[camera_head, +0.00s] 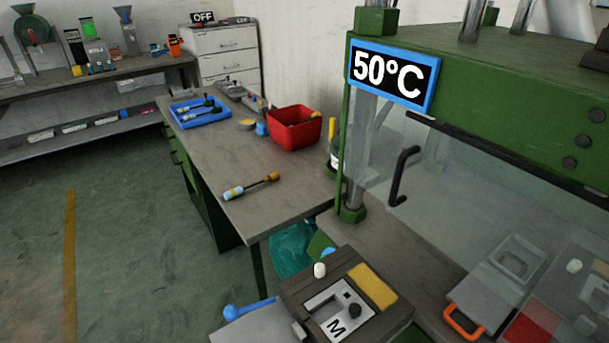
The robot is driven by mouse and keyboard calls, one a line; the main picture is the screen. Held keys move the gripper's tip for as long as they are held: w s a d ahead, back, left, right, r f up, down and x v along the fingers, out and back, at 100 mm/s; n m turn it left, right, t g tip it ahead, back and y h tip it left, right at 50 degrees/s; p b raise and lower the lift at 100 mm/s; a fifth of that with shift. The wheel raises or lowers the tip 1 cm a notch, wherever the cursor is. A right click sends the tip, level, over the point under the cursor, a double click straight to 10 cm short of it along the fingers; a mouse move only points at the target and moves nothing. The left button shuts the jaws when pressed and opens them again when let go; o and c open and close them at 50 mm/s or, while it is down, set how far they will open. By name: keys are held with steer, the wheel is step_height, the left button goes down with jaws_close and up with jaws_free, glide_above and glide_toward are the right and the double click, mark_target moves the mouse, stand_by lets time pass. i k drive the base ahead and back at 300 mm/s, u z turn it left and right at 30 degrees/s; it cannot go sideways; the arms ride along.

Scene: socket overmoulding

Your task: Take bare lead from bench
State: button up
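A short lead (250,186) lies alone on the near part of the grey bench (221,158). It has a pale blue and yellow left end, a thin dark middle and an orange-brown right end. Two similar pieces, one of them this lead (200,113), lie in a blue tray (220,116) at the bench's far left. They have yellow and blue ends and dark green ends. I cannot tell from here which pieces are bare. My gripper is not in view.
A red bin (294,130) stands on the bench's right side. A green press (480,85) with a "50°C" sign (388,75) fills the right. A dark block (295,290) marked M sits in front. Floor left of the bench is clear.

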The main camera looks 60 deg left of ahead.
mark_target(238, 192)
steer(key=k, duration=0.5)
steer(key=u, duration=0.5)
steer(key=i, duration=0.45)
steer(key=u, duration=2.25)
steer(key=k, duration=0.65)
steer(key=u, duration=0.95)
steer(key=i, duration=1.7)
steer(key=z, duration=1.2)
steer(key=i, duration=0.75)
steer(key=z, duration=0.7)
